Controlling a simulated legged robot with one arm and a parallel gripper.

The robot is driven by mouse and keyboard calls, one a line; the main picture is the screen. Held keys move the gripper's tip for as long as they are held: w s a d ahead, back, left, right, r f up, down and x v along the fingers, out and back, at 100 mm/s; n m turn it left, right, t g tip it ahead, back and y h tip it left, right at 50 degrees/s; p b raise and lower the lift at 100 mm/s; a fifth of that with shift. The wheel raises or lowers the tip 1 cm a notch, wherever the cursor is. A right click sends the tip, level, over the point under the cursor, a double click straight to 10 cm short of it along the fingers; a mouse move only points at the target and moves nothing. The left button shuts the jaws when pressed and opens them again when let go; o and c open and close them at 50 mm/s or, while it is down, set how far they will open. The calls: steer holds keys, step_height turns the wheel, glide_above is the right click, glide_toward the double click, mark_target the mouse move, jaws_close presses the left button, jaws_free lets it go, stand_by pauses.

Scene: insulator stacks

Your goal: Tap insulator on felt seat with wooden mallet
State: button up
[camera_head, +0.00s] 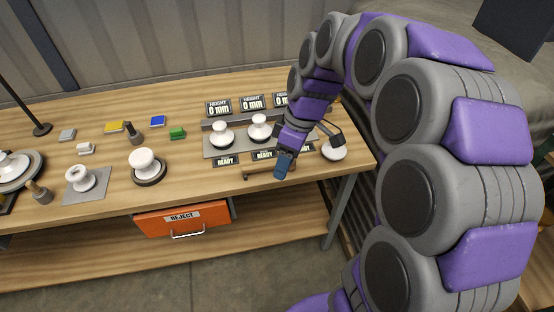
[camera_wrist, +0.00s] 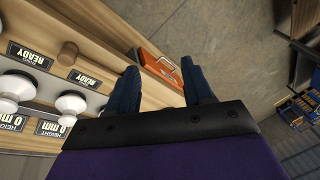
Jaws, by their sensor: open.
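A white insulator (camera_head: 145,160) stands upright on a dark round seat (camera_head: 150,180), likely the felt one, left of centre on the bench in the head view. A brown wooden piece (camera_head: 256,175), perhaps the mallet, lies at the bench's front edge beside my gripper (camera_head: 284,166), partly hidden by it. In the wrist view a round brown wooden end (camera_wrist: 68,50) shows left of my gripper (camera_wrist: 158,66). My blue fingers are spread apart with nothing between them. I cannot tell whether they touch the wooden piece in the head view.
Another insulator (camera_head: 80,178) sits on a grey square pad at left. A white round piece (camera_head: 334,151) lies at right. An orange REJECT drawer (camera_head: 183,220) hangs below the bench edge.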

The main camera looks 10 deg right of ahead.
steer(key=w+d+f+n+t+y+p, duration=0.1)
steer(key=w+d+f+n, duration=0.25)
steer(key=w, duration=0.45)
steer(key=w+d+f+n+p, duration=0.2)
steer(key=w+d+n, duration=0.15)
steer(key=w, duration=0.55)
steer(key=b, duration=0.2)
glide_toward(269, 166)
steer(key=f, duration=0.3)
steer(key=w+d+f, duration=0.1)
steer(key=f, duration=0.1)
steer(key=shift+b+x, duration=0.7)
steer(key=shift+x, duration=2.05)
steer(key=shift+d, duration=0.2)
steer(key=shift+c, duration=0.2)
jaws_close()
